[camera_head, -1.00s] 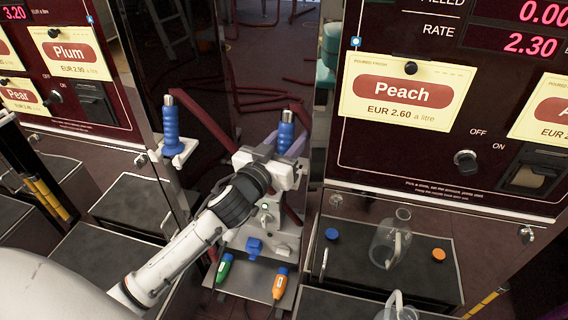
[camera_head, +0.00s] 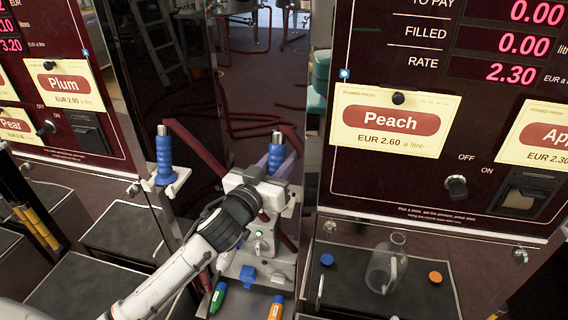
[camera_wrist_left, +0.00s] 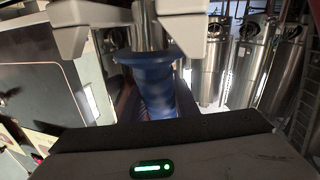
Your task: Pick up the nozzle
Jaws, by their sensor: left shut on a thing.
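A blue-gripped nozzle (camera_head: 276,152) with a metal tip stands upright at the middle, just behind my left gripper (camera_head: 263,183). My left gripper is shut on this nozzle. In the left wrist view the blue nozzle (camera_wrist_left: 150,85) shows below the fingers (camera_wrist_left: 140,25), with its metal part between them. The nozzle's lower part is hidden by the gripper in the head view. A second blue nozzle (camera_head: 164,160) stands in a white holder (camera_head: 168,184) to the left, apart from my gripper. My right gripper is not in view.
The Peach dispenser panel (camera_head: 420,190) rises close on the right, the Plum panel (camera_head: 75,135) on the left. A clear jug (camera_head: 383,265) stands on a dark shelf between a blue cap (camera_head: 327,260) and an orange cap (camera_head: 435,278). Green (camera_head: 218,298) and orange markers lie below the gripper.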

